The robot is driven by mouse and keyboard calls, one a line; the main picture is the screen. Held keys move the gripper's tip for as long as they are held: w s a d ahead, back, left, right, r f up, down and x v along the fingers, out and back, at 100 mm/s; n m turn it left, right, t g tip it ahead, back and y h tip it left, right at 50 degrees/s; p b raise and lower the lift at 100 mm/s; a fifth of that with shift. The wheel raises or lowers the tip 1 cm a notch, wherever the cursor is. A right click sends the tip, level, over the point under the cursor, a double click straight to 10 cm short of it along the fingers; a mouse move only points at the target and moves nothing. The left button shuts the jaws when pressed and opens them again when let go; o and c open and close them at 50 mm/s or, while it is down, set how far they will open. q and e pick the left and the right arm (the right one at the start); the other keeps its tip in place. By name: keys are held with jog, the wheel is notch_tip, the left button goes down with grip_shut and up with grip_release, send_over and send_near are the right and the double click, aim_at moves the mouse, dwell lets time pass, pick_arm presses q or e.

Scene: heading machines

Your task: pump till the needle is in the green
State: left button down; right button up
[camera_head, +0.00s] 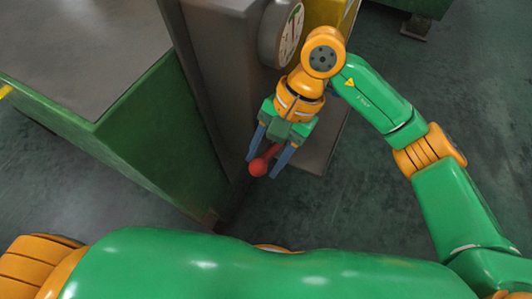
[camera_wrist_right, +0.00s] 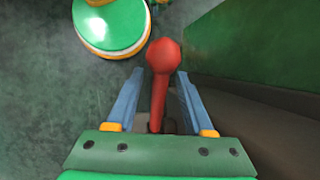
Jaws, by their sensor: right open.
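A red pump lever with a round knob (camera_head: 259,167) sticks out from the front of a grey machine housing (camera_head: 228,70). My right gripper (camera_head: 266,170) is open, with its two blue fingers on either side of the lever. In the right wrist view the red lever (camera_wrist_right: 162,75) stands between the open fingers (camera_wrist_right: 157,95), and its knob reaches past the fingertips. A round gauge (camera_head: 284,35) with a white dial is on the housing above the gripper. The dial is seen at a steep angle, and I cannot read where the needle points. My left gripper is not in view.
A green-sided bench (camera_head: 140,140) with a grey top stands left of the housing. A yellow part (camera_head: 325,12) is behind the gauge. The dark green floor (camera_head: 490,100) on the right is open.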

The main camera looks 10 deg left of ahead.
grip_shut()
dwell(1.3)
